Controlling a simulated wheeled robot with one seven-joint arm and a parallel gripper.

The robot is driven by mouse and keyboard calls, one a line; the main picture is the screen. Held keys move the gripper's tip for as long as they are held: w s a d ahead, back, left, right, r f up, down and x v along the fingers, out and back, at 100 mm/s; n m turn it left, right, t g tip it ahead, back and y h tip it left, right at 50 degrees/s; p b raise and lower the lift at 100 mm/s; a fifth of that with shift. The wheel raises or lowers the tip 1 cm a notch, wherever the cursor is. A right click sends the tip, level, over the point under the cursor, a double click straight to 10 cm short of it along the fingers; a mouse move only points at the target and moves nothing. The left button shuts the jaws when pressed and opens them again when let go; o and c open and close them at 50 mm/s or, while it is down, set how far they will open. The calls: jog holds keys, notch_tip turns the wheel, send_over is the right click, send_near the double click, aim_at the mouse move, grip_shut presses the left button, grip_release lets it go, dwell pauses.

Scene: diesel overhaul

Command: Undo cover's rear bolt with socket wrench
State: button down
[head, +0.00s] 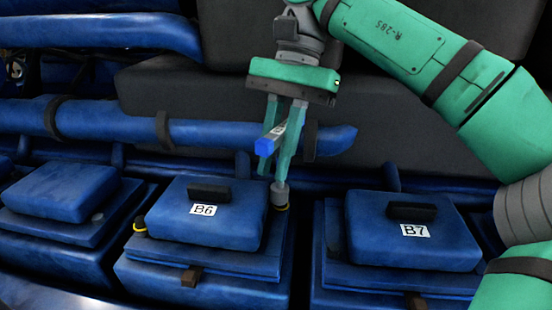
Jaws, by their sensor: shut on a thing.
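The cover marked B6 (225,226) is a blue block with a dark handle on top, in the middle of the head view. My gripper (274,163) points down above its rear right corner and is shut on the socket wrench (265,147). The wrench's blue end faces me, and its grey socket (280,187) reaches down at the cover's right rear corner. Whether the socket is fully seated, I cannot tell.
The cover marked B7 (400,239) stands to the right, and another blue cover (62,191) to the left. A blue pipe (215,131) runs behind the covers, close to my gripper. Dark grey housing (395,125) fills the back. Narrow gaps separate the covers.

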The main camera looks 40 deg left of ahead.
jog(key=m, duration=0.2)
jog(key=m+y, duration=0.1)
jog(key=r+m+y, duration=0.1)
jog(key=m, duration=0.1)
jog(key=shift+w+a+m, duration=0.3)
jog(key=shift+a, duration=0.1)
jog(key=shift+a+m+t+y, duration=0.2)
jog(key=shift+m+y, duration=0.05)
jog(key=shift+m, duration=0.35)
jog(key=shift+a+m+t+y, duration=0.15)
jog(key=shift+m+t+y, duration=0.1)
jog(key=shift+m, duration=0.35)
jog(key=m+t+y, duration=0.1)
jog(key=m, duration=0.2)
jog(key=shift+w+a+m, duration=0.1)
jog(key=shift+w+m, duration=0.05)
jog(key=shift+m, duration=0.25)
jog(key=shift+a+m, duration=0.25)
jog(key=shift+m, duration=0.45)
